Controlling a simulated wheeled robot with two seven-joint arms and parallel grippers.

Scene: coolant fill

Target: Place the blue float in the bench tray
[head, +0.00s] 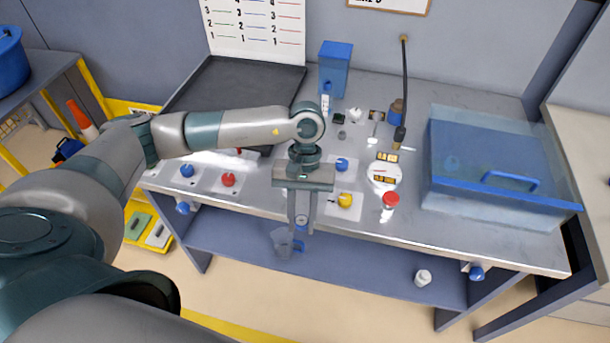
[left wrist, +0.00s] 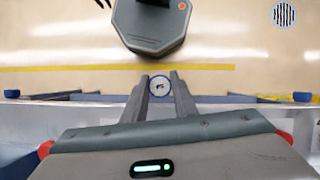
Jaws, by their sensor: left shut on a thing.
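My left gripper (head: 301,224) points down over the front edge of the bench. It is shut on a small round piece, which I take to be the blue float (left wrist: 159,86); in the left wrist view it shows a pale marked face and a blue rim between the fingers. In the head view its face (head: 301,219) shows between the fingers. A dark, flat tray (head: 215,88), likely the bench tray, lies at the back left of the bench, partly hidden by my left arm. It looks empty where visible. My right gripper is not in view.
Blue (head: 187,171), red (head: 228,180) and yellow (head: 345,200) knobs stand along the bench front. A clear cup (head: 282,243) shows below the gripper.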

